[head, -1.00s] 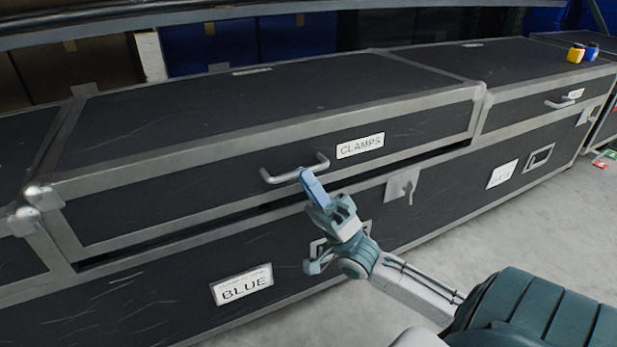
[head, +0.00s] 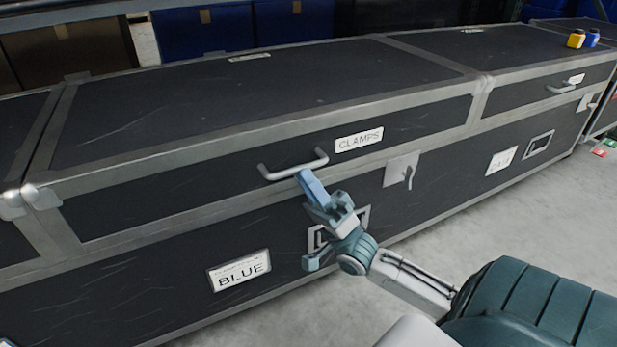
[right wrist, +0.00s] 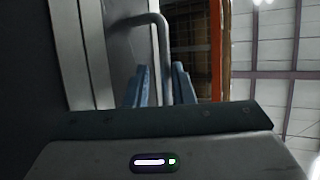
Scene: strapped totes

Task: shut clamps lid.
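The clamps lid (head: 250,115) is the black, metal-edged top of the long case in the head view, with a white CLAMPS label (head: 359,140). Its front edge lies along the case body (head: 150,270), and I see no dark gap between them. The grey lid handle (head: 292,170) is on the lid's front. My right gripper (head: 306,178) is at the handle. In the right wrist view its two blue fingers (right wrist: 161,85) stand apart, with the handle bar (right wrist: 163,50) between them; firm contact does not show. My left gripper is out of view.
A neighbouring lidded section (head: 545,85) adjoins at the right, with a yellow item (head: 575,41) and a blue item (head: 590,38) on top.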

